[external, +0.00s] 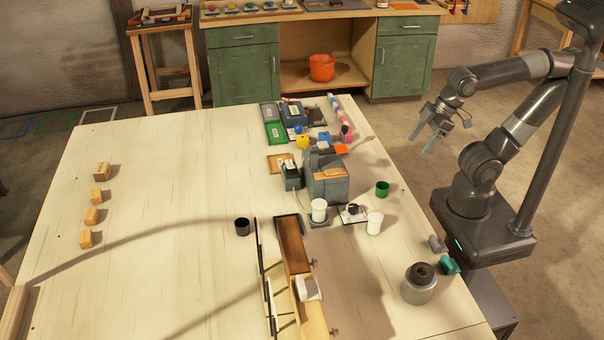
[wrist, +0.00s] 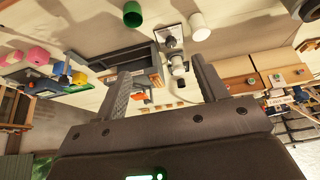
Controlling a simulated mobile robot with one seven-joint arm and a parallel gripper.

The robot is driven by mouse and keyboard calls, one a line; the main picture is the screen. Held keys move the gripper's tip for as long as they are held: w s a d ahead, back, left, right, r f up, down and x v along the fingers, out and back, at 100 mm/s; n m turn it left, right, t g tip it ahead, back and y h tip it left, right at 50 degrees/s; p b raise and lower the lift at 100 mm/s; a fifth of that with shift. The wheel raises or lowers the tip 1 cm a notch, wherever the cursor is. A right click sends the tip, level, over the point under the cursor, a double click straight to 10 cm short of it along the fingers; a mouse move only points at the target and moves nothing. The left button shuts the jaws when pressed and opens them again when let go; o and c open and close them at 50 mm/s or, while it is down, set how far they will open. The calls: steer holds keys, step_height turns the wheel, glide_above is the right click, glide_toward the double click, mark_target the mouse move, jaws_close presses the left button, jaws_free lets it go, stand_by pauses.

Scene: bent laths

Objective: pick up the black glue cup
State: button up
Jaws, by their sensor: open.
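The black glue cup (external: 242,227) stands upright on the light wooden table (external: 150,220) in the external view, just left of the long wooden lath fixture (external: 294,265). I cannot make it out for sure in the wrist view. My gripper (external: 422,140) is raised off the right side of the table, far from the black cup. Its two fingers are apart with nothing between them, and they also show in the wrist view (wrist: 160,72).
A green cup (external: 382,188), a white cup (external: 374,222), another white cup (external: 319,210) and a grey machine (external: 327,178) lie between my arm and the black cup. A grey roll (external: 419,284) stands near the right edge. The table left of the cup is mostly clear.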

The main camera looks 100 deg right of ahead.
steer(key=w+r, duration=0.3)
steer(key=w, duration=0.9)
glide_above(242, 224)
steer(key=s+a, duration=0.2)
steer(key=s, duration=0.1)
step_height(242, 224, down, 19)
steer(key=shift+f, duration=0.1)
steer(key=shift+w+x, duration=0.15)
steer(key=shift+x, duration=1.2)
steer(key=shift+w+x, duration=0.15)
steer(key=shift+x, duration=1.15)
steer(key=shift+d, duration=0.1)
